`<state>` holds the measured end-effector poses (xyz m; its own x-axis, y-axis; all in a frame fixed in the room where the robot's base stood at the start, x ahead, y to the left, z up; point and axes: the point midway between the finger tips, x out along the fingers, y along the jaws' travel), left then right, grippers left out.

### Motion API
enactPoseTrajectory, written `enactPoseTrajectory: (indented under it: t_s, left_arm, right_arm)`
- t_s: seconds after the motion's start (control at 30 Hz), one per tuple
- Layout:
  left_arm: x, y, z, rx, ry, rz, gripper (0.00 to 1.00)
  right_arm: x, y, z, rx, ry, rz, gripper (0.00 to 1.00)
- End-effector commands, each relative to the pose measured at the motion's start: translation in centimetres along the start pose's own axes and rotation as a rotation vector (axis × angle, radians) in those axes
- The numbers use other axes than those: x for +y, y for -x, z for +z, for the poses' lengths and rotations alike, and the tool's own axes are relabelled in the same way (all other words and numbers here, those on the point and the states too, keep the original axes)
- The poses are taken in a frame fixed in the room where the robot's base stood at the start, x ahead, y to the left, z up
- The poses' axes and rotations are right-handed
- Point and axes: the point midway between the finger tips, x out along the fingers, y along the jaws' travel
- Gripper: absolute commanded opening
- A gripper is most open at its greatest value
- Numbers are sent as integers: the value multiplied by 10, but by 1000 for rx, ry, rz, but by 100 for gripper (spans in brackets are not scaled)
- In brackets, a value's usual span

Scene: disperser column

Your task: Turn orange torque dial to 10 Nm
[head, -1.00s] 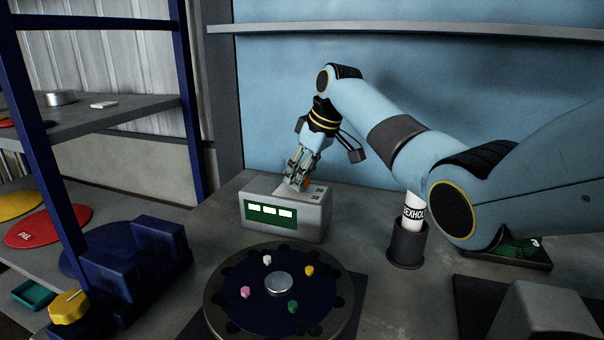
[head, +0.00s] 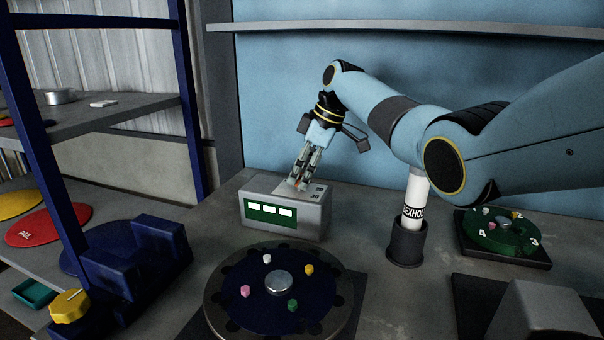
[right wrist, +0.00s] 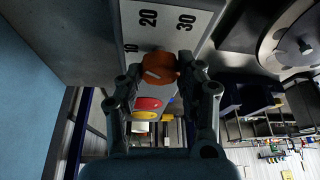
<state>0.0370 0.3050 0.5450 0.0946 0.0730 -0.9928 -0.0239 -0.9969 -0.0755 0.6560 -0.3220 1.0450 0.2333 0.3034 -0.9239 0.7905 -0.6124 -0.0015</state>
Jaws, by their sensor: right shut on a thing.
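The orange dial (right wrist: 160,66) sits on the white-grey top of a box, beside the printed numbers 10, 20 and 30, in the right wrist view. A short pale mark shows on the dial; which number it points to I cannot tell. My right gripper (right wrist: 162,74) is shut on the dial, one finger on each side. In the head view my right gripper (head: 297,182) reaches down onto the top of the grey box (head: 318,222), which has a green panel with white displays. The fingers mostly hide the dial there. My left gripper is not in view.
A round dark carousel (head: 215,300) with small coloured pieces stands in front of the box. A white cylinder (head: 415,190) stands in a dark holder to the right, below my right arm. A green disc (head: 500,236) lies farther right. Blue fixtures (head: 150,260) stand left.

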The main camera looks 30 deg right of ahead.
Motion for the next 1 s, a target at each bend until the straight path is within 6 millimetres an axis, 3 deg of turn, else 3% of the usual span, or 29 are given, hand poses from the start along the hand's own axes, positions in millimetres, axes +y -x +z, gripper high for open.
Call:
enactPoseTrajectory:
  t_s: [0.6,1.0]
  left_arm:
    - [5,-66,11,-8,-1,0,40]
    - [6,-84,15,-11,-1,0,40]
  right_arm:
    - [3,-4,0,2,460,-188,5]
    - [3,-1,-1,1,566,-232,5]
